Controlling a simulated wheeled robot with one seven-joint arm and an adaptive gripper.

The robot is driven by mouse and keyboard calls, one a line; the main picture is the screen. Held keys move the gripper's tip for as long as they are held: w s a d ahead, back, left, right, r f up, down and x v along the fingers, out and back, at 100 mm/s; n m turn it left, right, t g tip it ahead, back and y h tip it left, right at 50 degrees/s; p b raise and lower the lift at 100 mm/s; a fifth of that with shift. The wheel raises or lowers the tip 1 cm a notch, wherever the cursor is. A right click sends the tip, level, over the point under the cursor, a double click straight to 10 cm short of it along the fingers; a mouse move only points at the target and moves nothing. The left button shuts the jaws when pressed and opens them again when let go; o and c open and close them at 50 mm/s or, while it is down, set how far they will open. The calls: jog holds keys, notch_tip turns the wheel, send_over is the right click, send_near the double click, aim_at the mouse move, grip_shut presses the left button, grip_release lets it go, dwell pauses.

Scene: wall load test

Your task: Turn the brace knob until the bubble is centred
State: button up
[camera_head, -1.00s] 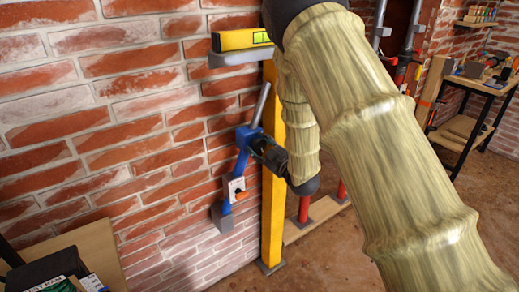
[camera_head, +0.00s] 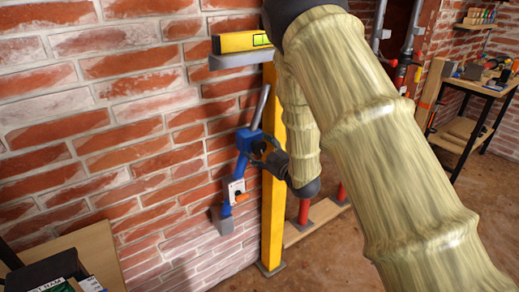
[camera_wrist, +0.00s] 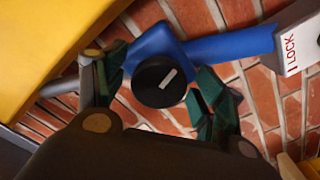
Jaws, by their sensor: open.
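The brace is a blue arm (camera_head: 243,160) fixed to the brick wall, and it shows as a blue bar (camera_wrist: 225,47) in the wrist view. Its knob (camera_wrist: 160,83) is round and black with a white line, tilted up to the right. My gripper (camera_head: 262,150) is open at the brace. In the wrist view its green-padded fingers (camera_wrist: 160,85) stand on either side of the knob, with gaps visible. The knob is hidden in the head view. A yellow spirit level (camera_head: 232,43) with a green vial (camera_head: 262,39) sits on a grey ledge; the bubble's place is too small to tell.
A yellow post (camera_head: 273,220) stands close beside my gripper. A wooden bench (camera_head: 85,255) is at lower left, a workbench (camera_head: 470,84) at far right.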

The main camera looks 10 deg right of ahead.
jog(key=v, duration=1.1)
jog(key=shift+s, duration=0.3)
jog(key=shift+d+f, duration=0.1)
jog(key=shift+f, duration=0.05)
jog(key=s+d+f+m+g+h+p, duration=0.1)
jog(key=s+f+m+g+h+p, duration=0.2)
jog(key=s+f, duration=0.75)
jog(key=s+d+f+m+g+h+p, duration=0.1)
jog(key=s+f+m+g+h+p, duration=0.15)
jog(key=s+f+m+g, duration=0.7)
jog(key=s+f+g+p, duration=0.1)
jog(key=s+f, duration=0.3)
jog(key=s, duration=0.4)
jog(key=s+a+f+g+h, duration=0.1)
jog(key=s+f, duration=0.3)
jog(key=s, duration=0.4)
jog(key=s+f+g+p, duration=0.1)
jog(key=s+f+g, duration=0.1)
jog(key=s+f, duration=0.2)
jog(key=s, duration=0.3)
jog(key=shift+s+a+p, duration=0.2)
jog(key=shift+s+p, duration=0.1)
jog(key=shift+s, duration=0.1)
jog(key=shift+w, duration=0.1)
